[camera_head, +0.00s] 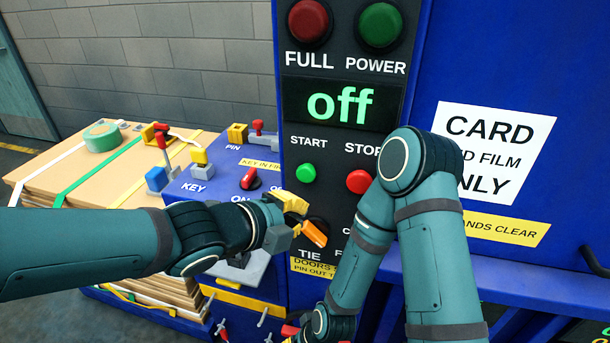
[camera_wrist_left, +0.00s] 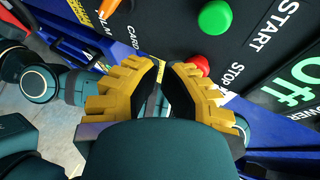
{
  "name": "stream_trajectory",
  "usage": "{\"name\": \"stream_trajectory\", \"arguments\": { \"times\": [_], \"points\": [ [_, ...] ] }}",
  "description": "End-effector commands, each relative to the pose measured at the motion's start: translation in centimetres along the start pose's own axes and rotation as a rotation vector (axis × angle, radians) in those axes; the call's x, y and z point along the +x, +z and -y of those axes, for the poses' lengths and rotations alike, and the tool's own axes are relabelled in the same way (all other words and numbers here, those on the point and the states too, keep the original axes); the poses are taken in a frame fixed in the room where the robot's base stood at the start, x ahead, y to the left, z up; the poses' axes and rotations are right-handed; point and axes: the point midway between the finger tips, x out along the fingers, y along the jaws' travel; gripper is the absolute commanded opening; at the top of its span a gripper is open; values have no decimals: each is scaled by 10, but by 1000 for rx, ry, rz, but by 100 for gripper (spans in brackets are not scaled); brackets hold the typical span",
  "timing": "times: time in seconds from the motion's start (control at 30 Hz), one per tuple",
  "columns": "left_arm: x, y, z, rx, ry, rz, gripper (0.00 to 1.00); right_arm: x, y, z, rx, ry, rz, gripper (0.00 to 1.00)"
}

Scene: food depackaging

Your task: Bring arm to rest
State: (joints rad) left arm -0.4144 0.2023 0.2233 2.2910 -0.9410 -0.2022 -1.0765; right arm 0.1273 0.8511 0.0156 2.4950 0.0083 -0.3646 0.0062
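My left arm comes in from the left in the head view. Its yellow-fingered left gripper (camera_head: 287,214) is in front of the lower control panel, beside the orange selector knob (camera_head: 314,234). In the left wrist view the two fingers of the left gripper (camera_wrist_left: 164,66) stand a narrow gap apart with nothing held between them. The orange knob also shows at the top of that view (camera_wrist_left: 107,9). My right arm (camera_head: 438,240) is bent, with its elbow up and its forearm pointing down to the bottom edge. The right gripper lies out of sight below.
The panel carries a green start button (camera_head: 308,173), a red stop button (camera_head: 359,182) and a display (camera_head: 341,105) reading "off". A blue key box (camera_head: 215,180) and strapped cardboard (camera_head: 60,160) are at the left. A blue machine wall (camera_head: 540,60) stands at the right.

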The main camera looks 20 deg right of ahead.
Motion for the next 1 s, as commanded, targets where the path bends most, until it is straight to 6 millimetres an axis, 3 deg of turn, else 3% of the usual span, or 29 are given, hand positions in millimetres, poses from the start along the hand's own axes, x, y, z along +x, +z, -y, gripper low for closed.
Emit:
{"name": "stream_trajectory", "arguments": {
  "times": [0.6,0.67,0.77,0.87,1.0],
  "points": [
    [0,0,0,0,0,0,0,0,3,0,-3,-1,9,47],
    [4,6,-10,-61,17,6,0,-1,6,0,-4,-2,15,47],
    [14,25,-46,-283,67,31,0,-1,5,0,-4,-1,12,47],
    [25,50,-103,-633,135,90,0,0,4,0,-4,-1,12,47],
    [30,78,-198,-1193,218,232,0,0,4,0,-4,-1,12,47]
  ]
}}
